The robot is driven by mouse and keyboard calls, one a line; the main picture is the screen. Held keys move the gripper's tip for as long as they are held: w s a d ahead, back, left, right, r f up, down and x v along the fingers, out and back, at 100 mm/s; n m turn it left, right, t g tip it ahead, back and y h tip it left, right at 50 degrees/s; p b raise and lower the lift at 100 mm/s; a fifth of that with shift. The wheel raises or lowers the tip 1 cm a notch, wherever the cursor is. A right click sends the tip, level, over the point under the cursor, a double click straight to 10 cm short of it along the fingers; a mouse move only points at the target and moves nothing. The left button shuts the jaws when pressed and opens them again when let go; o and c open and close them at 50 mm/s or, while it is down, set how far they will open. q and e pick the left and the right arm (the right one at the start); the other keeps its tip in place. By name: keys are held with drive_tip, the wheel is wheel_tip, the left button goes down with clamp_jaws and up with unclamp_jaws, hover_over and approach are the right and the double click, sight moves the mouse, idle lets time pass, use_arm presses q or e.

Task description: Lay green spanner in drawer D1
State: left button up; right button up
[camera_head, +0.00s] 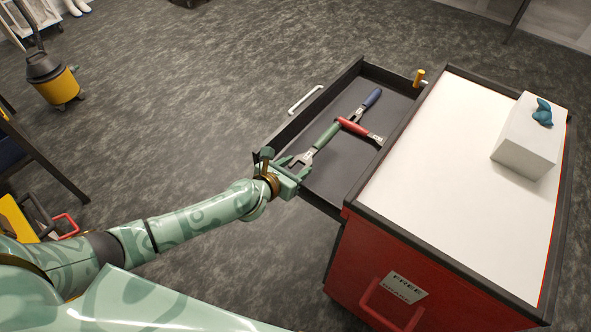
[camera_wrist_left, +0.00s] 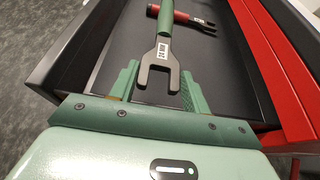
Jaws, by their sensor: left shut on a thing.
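The green spanner (camera_head: 327,136) is over the open drawer (camera_head: 325,185) of the red cabinet, its open grey jaw toward my left gripper (camera_head: 284,172). In the left wrist view the spanner's forked jaw (camera_wrist_left: 160,70) lies between the fingers of the left gripper (camera_wrist_left: 160,92), which is shut on it at the drawer's near end. The drawer's dark floor (camera_wrist_left: 115,50) shows below. A red-handled spanner (camera_head: 351,126) and a blue-handled spanner (camera_head: 372,97) lie in the drawer near the green handle's far end. I cannot tell whether the green spanner touches them or the floor. My right gripper is out of view.
The red cabinet (camera_head: 350,260) has a white top (camera_head: 440,170) with a white block (camera_head: 525,145) and a teal object (camera_head: 543,112) on it. A yellow knob-like piece (camera_head: 419,77) stands at the drawer's far corner. A yellow vacuum (camera_head: 58,88) stands far left.

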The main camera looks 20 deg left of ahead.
use_arm(q)
drive_tip(key=shift+f, duration=0.1)
drive_tip(key=shift+f+b, duration=0.4)
drive_tip(key=shift+f, duration=0.15)
drive_tip(key=o, duration=1.2)
drive_tip(key=shift+r, duration=0.1)
drive_tip(key=shift+s+a+r+p, duration=0.1)
drive_tip(key=shift+s+r+p, duration=0.25)
drive_tip(key=shift+r+p, duration=0.45)
drive_tip(key=p+v, duration=0.2)
drive_tip(key=v, duration=0.9)
drive_tip(key=shift+s+f, duration=0.1)
drive_tip(key=shift+f, duration=0.05)
